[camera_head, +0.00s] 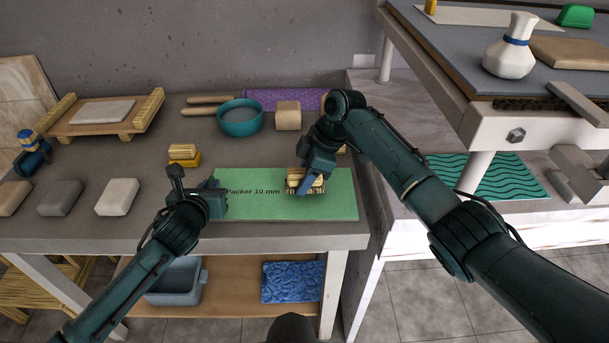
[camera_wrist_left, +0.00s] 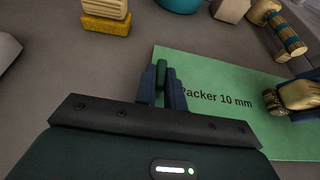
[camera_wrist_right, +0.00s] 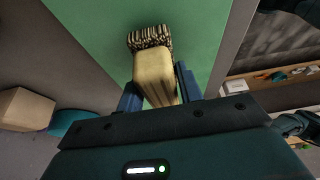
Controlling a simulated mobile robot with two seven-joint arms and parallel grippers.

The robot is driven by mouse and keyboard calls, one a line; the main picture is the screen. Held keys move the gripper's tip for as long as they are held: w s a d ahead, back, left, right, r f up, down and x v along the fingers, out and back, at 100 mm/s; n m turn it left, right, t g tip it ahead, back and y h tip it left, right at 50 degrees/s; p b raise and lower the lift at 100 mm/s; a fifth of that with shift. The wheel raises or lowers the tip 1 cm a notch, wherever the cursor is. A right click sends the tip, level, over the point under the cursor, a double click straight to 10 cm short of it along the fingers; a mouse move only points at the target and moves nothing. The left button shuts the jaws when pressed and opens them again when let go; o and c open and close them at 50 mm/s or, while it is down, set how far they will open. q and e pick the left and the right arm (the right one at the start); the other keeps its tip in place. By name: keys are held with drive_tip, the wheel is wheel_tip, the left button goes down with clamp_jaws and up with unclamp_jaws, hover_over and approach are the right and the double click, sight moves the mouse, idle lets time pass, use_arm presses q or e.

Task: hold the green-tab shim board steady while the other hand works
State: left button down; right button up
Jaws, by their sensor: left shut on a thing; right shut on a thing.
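The green shim board (camera_head: 260,208), lettered "Packer 10 mm", lies flat near the table's front edge. My left gripper (camera_head: 214,186) is at its left end. In the left wrist view the fingers (camera_wrist_left: 162,88) are shut on the dark green tab (camera_wrist_left: 162,74). My right gripper (camera_head: 308,180) is over the board's right half. In the right wrist view its fingers (camera_wrist_right: 158,88) are shut on a pale wooden block (camera_wrist_right: 154,72) with a dark-and-light ridged end. That block also shows in the left wrist view (camera_wrist_left: 298,96). I cannot tell whether it touches the board.
Several slabs, one white (camera_head: 118,196), lie left. A raised shelf (camera_head: 470,115) stands right. Bare table separates the board from the slabs.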

sight(319, 180)
drive_tip(key=shift+f, duration=0.65)
idle(0.3)
drive_tip(key=shift+d, duration=0.15)
drive_tip(key=shift+s+d, duration=0.1)
drive_tip(key=shift+d, duration=1.35)
drive_tip(key=shift+a+r, duration=0.15)
drive_tip(key=shift+a, duration=1.6)
drive_tip(key=shift+d, duration=0.1)
drive_tip(key=shift+d, duration=1.7)
drive_tip(key=shift+a, duration=1.8)
